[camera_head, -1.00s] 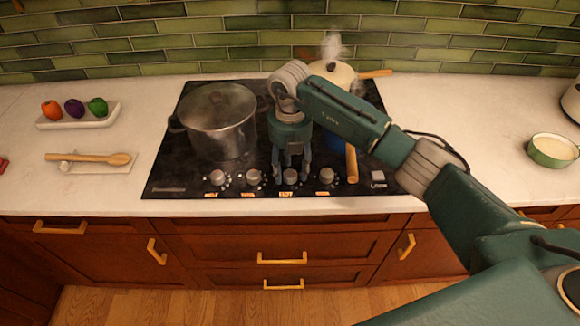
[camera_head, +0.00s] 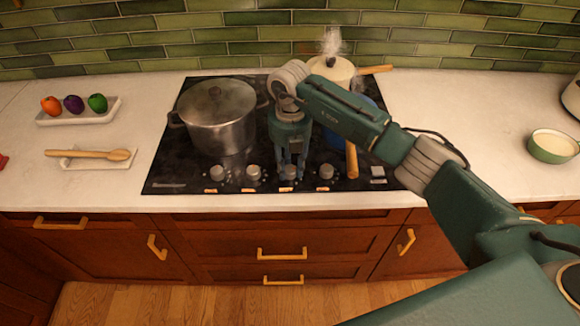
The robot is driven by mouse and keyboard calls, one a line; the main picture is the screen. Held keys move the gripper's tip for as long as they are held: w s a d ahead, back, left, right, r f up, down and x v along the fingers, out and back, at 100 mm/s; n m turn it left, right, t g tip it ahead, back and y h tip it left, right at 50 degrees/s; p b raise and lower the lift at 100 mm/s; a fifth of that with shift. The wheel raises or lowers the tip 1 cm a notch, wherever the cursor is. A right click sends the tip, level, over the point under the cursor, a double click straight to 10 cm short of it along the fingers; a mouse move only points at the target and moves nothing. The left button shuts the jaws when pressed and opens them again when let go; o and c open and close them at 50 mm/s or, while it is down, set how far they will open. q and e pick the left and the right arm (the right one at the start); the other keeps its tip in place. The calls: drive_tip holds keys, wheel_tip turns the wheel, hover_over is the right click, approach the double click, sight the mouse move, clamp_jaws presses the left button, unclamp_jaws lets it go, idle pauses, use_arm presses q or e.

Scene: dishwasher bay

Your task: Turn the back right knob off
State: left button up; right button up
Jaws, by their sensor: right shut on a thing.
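A row of several grey knobs runs along the front edge of the black cooktop (camera_head: 178,179). My right gripper (camera_head: 291,167) points down over the third knob from the left (camera_head: 288,174). Its fingers are shut on that knob, one on each side, and partly cover it. The first knob (camera_head: 210,173), the second knob (camera_head: 253,173) and the rightmost knob (camera_head: 325,172) stand clear of the fingers. Small lit labels lie in front of the knobs, too small to read. My left gripper is not in view.
A lidded steel pot (camera_head: 220,118) stands at the cooktop's left. A steaming cream pot (camera_head: 338,70) stands at the back right. A blue pan (camera_head: 366,103) with a wooden handle is partly hidden by my right arm. Counter on both sides has free room.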

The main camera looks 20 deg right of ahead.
sight(290, 169)
drive_tip(key=n+b, duration=0.2)
drive_tip(key=shift+w+f+n, duration=0.1)
drive_tip(key=shift+w+n, duration=0.05)
drive_tip(key=shift+n, duration=0.15)
drive_tip(key=n+b, duration=0.5)
drive_tip(key=n, duration=0.1)
drive_tip(key=shift+b, duration=0.4)
drive_tip(key=n+b, duration=0.3)
drive_tip(key=n, duration=0.1)
drive_tip(key=shift+n, duration=0.4)
drive_tip(key=shift+r+n+b, duration=0.2)
drive_tip(key=shift+n+b, duration=0.75)
drive_tip(key=shift+n, duration=0.95)
drive_tip(key=shift+r, duration=0.1)
drive_tip(key=o, duration=1.1)
drive_tip(key=shift+o, duration=0.2)
wheel_tip(290, 169, up, 12)
